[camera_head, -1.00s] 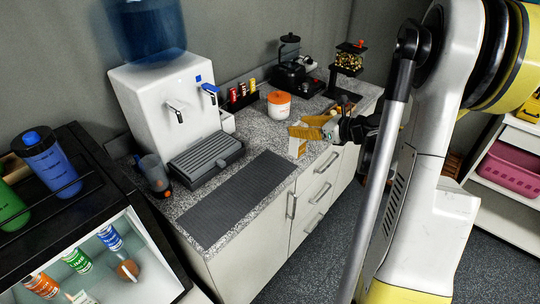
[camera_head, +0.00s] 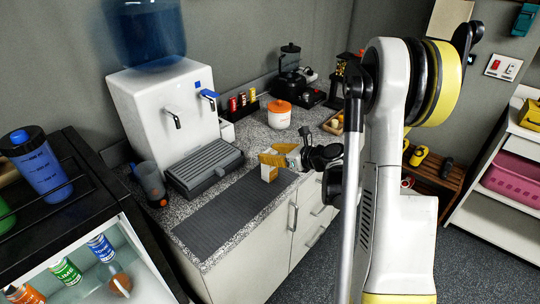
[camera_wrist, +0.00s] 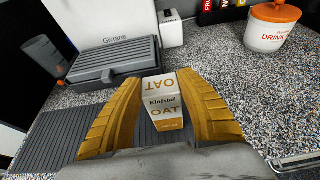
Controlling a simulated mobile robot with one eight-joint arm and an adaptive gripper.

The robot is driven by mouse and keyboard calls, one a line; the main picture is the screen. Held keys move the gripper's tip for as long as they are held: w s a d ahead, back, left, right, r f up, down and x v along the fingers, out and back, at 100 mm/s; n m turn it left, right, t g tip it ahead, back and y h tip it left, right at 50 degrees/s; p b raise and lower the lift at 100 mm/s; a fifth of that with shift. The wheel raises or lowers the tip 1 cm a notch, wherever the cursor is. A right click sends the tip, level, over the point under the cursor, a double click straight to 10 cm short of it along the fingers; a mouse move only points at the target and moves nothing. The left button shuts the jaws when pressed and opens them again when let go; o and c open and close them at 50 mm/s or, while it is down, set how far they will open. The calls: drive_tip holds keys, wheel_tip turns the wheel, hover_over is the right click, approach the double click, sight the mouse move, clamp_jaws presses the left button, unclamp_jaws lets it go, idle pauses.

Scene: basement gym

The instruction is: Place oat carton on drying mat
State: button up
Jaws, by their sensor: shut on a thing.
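The oat carton (camera_wrist: 164,103) is white and tan with "OAT" lettering. It is between the yellow fingers of my gripper (camera_wrist: 162,100) in the wrist view. In the head view my gripper (camera_head: 275,163) is shut on the carton (camera_head: 268,173), at the far right end of the drying mat. The drying mat (camera_head: 215,223) is dark grey and ribbed and lies along the counter's front edge. It also shows beneath and to the left of the carton in the wrist view (camera_wrist: 60,130). I cannot tell whether the carton touches the mat.
A white water dispenser (camera_head: 160,105) with a grey drip tray (camera_head: 205,168) stands behind the mat. A dark tumbler (camera_head: 152,182) is at left. A white tub with an orange lid (camera_head: 279,115) stands farther back. The mat's left part is clear.

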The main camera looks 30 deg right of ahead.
drive_tip(key=shift+f, duration=0.1)
drive_tip(key=o, duration=1.4)
drive_tip(key=shift+c, duration=0.2)
